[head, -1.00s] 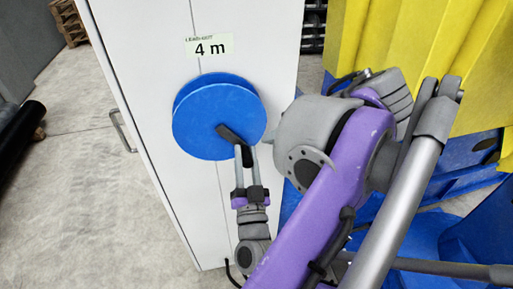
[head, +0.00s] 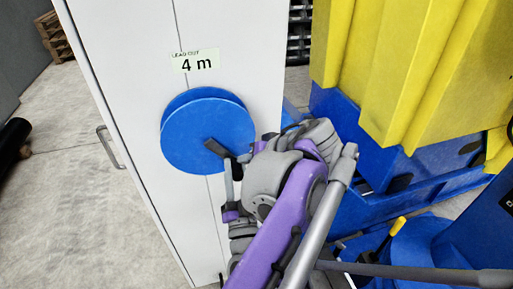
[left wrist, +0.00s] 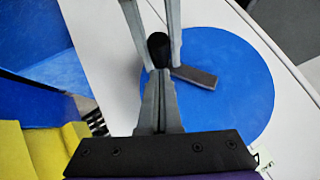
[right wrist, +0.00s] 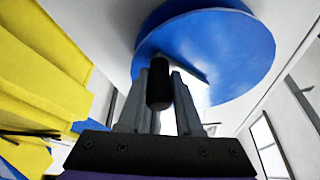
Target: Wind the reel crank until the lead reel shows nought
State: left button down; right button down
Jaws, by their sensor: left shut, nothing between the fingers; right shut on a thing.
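The blue reel (head: 203,132) is on a white cabinet front, under a label (head: 195,61) reading "4 m". Its dark crank arm (head: 217,149) points down and right from the hub. The black crank handle shows in the left wrist view (left wrist: 158,45) and the right wrist view (right wrist: 159,85). My right gripper (head: 232,172) reaches up from below and is shut on the handle, one finger on each side. My left gripper (left wrist: 160,75) is shut and empty, its fingertips close to the handle from the opposite side; I cannot tell whether they touch it.
Yellow ribbed panels (head: 400,70) and a blue structure (head: 350,125) stand close on the right. A door handle (head: 108,147) is on the cabinet's left side.

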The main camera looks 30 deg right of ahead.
pick_arm(q)
jog(key=shift+a+f, duration=0.15)
jog(key=shift+f, duration=0.25)
jog(key=shift+a+f+y, duration=0.3)
jog(key=shift+a+f, duration=0.15)
jog(key=shift+f, duration=0.2)
pick_arm(e)
jog(key=shift+r, duration=0.1)
pick_arm(q)
jog(key=shift+w, duration=0.1)
pick_arm(e)
jog(key=c, duration=0.6)
grip_release()
jog(key=shift+d, duration=0.1)
